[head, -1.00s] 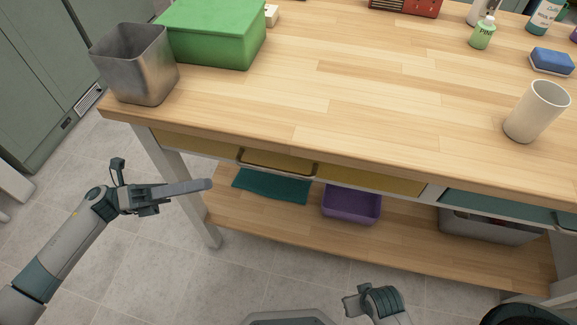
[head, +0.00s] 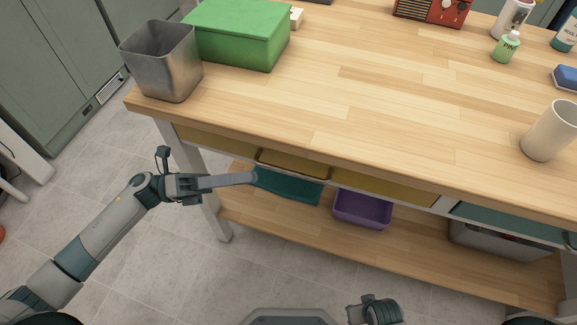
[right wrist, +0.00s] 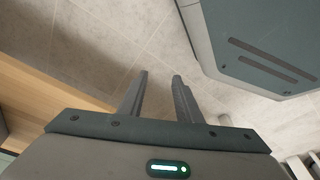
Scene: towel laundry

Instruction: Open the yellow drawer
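The yellow drawer (head: 385,187) is set in the table's front under the top, and it looks closed. Its yellow bar handle (head: 293,164) sticks out from the middle of the front. My left gripper (head: 254,177) is in front of the table, just below and left of the handle's left end. It looks apart from the handle. Its fingers overlap in the head view, so their gap is hidden. My right gripper (right wrist: 160,85) has its fingers apart with only floor between them in the right wrist view. Its wrist (head: 375,312) shows at the head view's bottom edge.
A teal drawer (head: 510,226) is to the right. The lower shelf (head: 400,245) holds a teal towel (head: 290,187), a purple bin (head: 362,209) and a grey bin (head: 500,240). A metal bin (head: 165,65), green box (head: 238,35) and white cup (head: 548,132) stand on the tabletop.

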